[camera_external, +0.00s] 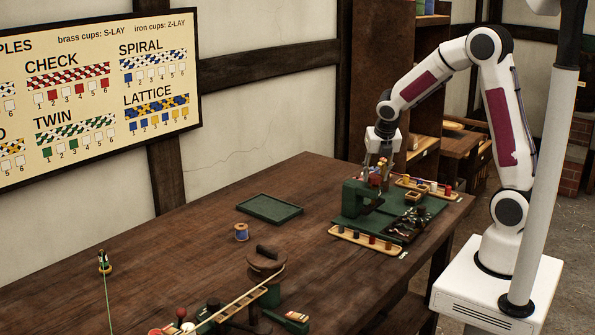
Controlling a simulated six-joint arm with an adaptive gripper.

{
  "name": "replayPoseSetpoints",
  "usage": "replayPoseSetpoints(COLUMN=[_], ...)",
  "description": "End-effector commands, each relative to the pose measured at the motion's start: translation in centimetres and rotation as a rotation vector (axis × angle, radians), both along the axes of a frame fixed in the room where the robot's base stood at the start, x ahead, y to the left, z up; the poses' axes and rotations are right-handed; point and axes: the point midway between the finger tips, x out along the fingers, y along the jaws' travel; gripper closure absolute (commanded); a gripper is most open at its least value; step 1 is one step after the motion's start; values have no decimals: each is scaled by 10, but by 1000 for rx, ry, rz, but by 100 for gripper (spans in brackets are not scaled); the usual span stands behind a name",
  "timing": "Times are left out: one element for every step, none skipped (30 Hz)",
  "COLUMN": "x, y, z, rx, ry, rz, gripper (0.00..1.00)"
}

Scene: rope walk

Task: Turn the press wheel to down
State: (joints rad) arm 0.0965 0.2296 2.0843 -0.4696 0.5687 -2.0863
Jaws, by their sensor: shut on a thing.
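The green press (353,199) stands on a green board at the right of the long wooden table. My gripper (377,178) points down at the top of the press. Its fingers are shut on the press wheel, which is small here and mostly hidden by the fingers. Something red and orange shows between and beside the fingertips. The wheel's exact turn position cannot be read from this view.
Wooden racks with coloured pegs lie before (362,241) and behind (428,187) the press. Dark tangled pieces (409,222) lie to its right. A green tray (269,209), a blue spool (241,232) and a rope machine (266,262) stand to the left. The table between is clear.

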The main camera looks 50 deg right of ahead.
Motion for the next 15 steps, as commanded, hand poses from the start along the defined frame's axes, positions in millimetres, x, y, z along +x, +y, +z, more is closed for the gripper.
replayPoseSetpoints(x=[0,0,0,0,0,0,0,0,0,1,1,0,0,1,1], y=[0,0,0,0,0,0,0,1,1,1,1,1,1,1,1], z=[0,0,0,0,0,0,0,0,0,0,0,0,0,0,-1], rx=[0,0,0,0,0,0,0,1,0,1,1,0,0,-1,0], ry=[0,0,0,0,1,0,1,1,0,0,0,1,2,2,2], rz=[-2,-4,-7,-10,-14,-20,-25,-31,-41,-48,-58,-72,-83,-95,-112], gripper=[88,88,88,88,88,88,88,88,88,88,88,88,88,88,88])
